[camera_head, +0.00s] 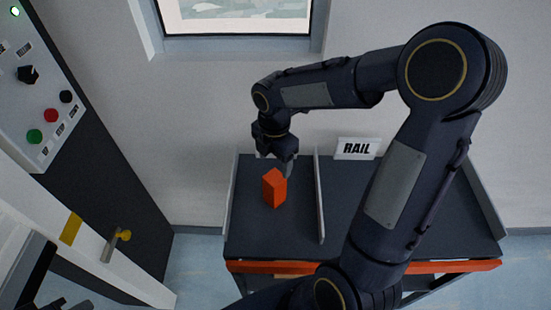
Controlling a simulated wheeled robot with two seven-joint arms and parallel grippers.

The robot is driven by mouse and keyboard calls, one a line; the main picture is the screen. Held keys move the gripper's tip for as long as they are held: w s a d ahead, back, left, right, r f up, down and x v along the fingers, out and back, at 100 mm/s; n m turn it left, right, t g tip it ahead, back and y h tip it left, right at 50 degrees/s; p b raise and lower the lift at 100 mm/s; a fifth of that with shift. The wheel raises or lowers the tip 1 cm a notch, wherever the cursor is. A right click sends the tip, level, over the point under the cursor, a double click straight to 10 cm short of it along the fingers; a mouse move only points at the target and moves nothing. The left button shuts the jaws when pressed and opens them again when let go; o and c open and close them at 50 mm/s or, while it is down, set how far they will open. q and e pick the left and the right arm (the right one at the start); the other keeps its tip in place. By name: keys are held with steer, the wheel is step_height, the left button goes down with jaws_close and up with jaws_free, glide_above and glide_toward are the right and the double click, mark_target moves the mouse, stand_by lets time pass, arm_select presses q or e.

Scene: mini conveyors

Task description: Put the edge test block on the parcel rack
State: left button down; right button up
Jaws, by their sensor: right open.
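An orange block (274,188), which I take to be the edge test block, stands upright on a dark table, in the lane left of a thin upright divider. My right gripper (277,166) points down just behind and above the block. It is open, and I cannot tell whether its fingers touch the block. My left gripper cannot be made out. Nothing in view is labelled as a parcel rack.
The dark table (251,238) has an orange front edge, side walls and a divider (320,200). A RAIL sign (357,148) stands at its back. A control panel (40,95) with buttons is at left. My right arm covers much of the table's right half.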

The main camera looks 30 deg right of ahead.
steer(key=s+a+r+m+t+y, duration=0.2)
steer(key=s+r+m, duration=0.2)
steer(key=s+m, duration=0.4)
steer(key=s+a+r+m+t+y, duration=0.1)
steer(key=s+a+r+m+t, duration=0.1)
steer(key=s+m, duration=0.7)
step_height(320, 180, up, 2)
steer(key=m+t, duration=0.1)
steer(key=m, duration=0.4)
steer(key=shift+t+y, duration=0.3)
steer(key=shift+y, duration=0.1)
